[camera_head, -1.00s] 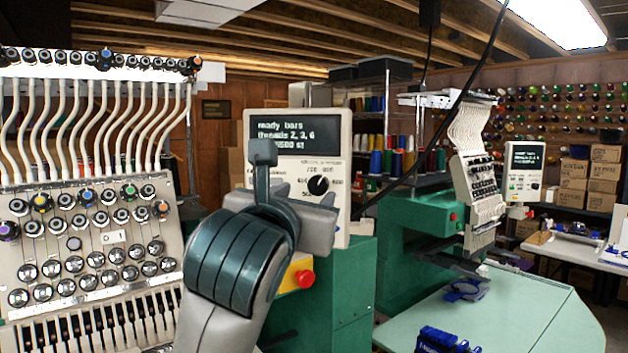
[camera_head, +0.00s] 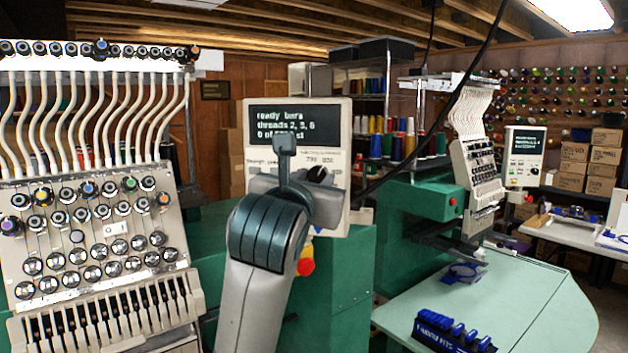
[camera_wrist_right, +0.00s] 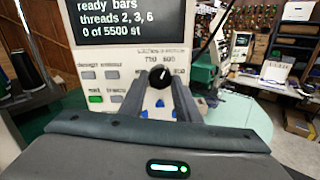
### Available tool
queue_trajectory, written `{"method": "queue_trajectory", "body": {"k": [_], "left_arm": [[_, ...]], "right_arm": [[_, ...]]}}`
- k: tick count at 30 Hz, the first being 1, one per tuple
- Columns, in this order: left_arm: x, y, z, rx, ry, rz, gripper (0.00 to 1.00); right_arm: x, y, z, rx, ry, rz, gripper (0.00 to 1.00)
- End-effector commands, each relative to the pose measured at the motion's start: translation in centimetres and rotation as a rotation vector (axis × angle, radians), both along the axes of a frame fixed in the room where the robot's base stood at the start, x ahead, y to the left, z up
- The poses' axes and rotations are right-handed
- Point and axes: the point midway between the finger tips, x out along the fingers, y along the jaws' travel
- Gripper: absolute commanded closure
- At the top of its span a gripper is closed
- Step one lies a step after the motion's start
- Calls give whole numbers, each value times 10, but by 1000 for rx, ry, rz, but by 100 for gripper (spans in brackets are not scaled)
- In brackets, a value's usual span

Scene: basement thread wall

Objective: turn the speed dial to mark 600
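The speed dial (camera_head: 318,174) is a round black knob with a white pointer line, on the pale control panel (camera_head: 338,140) below its dark screen. In the head view my right gripper (camera_head: 300,165) is in front of the panel and partly covers the dial and its marks. In the right wrist view the dial (camera_wrist_right: 160,77) sits between the tips of my two spread fingers; whether they touch it I cannot tell. Its pointer is roughly upward, towards the small, blurred marks above it. The 600 mark is not clearly readable. My left gripper is not in view.
A red button (camera_head: 306,266) is below the panel on the green machine body (camera_head: 345,275). A thread-guide machine head (camera_head: 95,220) stands at the left. A pale green table (camera_head: 520,300) with a blue rack (camera_head: 450,332) is at the right.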

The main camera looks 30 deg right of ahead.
Motion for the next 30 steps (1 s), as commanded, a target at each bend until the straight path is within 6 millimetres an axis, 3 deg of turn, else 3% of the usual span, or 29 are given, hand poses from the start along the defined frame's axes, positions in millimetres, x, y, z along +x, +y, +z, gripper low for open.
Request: {"method": "queue_trajectory", "body": {"k": [17,30], "left_arm": [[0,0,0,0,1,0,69],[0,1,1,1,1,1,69]], "right_arm": [[0,0,0,-57,59,0,93],[0,0,1,-290,294,0,93]]}}
